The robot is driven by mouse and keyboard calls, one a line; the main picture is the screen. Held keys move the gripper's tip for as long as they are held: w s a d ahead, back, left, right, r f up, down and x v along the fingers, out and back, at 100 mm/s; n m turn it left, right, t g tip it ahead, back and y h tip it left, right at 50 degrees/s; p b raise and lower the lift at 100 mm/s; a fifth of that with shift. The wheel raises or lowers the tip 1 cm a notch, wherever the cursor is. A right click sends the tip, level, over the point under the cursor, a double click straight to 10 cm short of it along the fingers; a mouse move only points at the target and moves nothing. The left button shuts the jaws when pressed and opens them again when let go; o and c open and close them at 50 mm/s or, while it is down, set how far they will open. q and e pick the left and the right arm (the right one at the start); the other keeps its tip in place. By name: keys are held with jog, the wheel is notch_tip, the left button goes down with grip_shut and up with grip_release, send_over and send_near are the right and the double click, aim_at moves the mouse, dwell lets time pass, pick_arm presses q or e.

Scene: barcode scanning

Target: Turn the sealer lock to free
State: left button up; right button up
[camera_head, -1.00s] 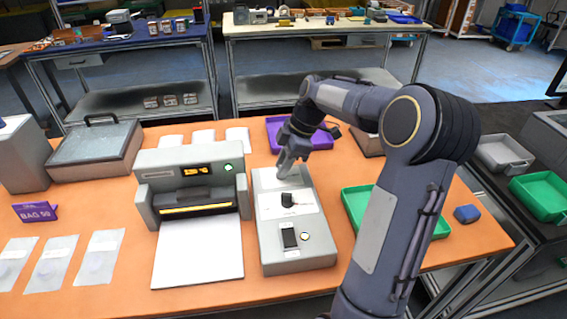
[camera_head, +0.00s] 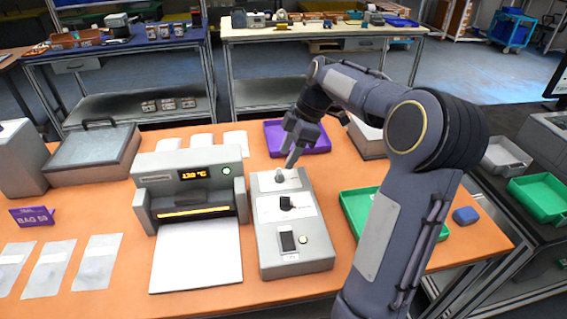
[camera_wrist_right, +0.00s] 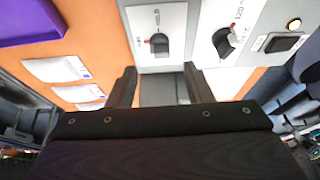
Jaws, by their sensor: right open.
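The grey control box (camera_head: 268,262) stands on the orange table, right of the sealer (camera_head: 160,168), whose display reads about 130 °C. The small knob at the box's far end (camera_head: 279,177) looks like the sealer lock. In the right wrist view this dark knob (camera_wrist_right: 160,43) sits on a white plate with a red mark on its left; its lettering is too small to read. My right gripper (camera_head: 292,160) is open and empty just above and beside the knob, apart from it. In the wrist view its two fingers (camera_wrist_right: 162,85) stand below the knob. My left gripper is out of view.
The box also carries a black middle knob (camera_head: 285,203), a dark rocker switch (camera_head: 288,241) and a lit button (camera_head: 303,240). A purple tray (camera_head: 312,143) lies behind, a green tray (camera_head: 352,205) to the right.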

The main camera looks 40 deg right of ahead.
jog(key=shift+v, duration=1.4)
jog(key=s+a+m+t, duration=0.2)
jog(key=s+a+m, duration=0.5)
jog(key=s+a, duration=0.5)
jog(key=s+a+f+m+t, duration=0.1)
jog(key=s+a+f+m, duration=0.5)
jog(key=s+a+m, duration=0.1)
jog(key=shift+s+a+f+t, duration=0.3)
jog(key=shift+s+a, duration=0.55)
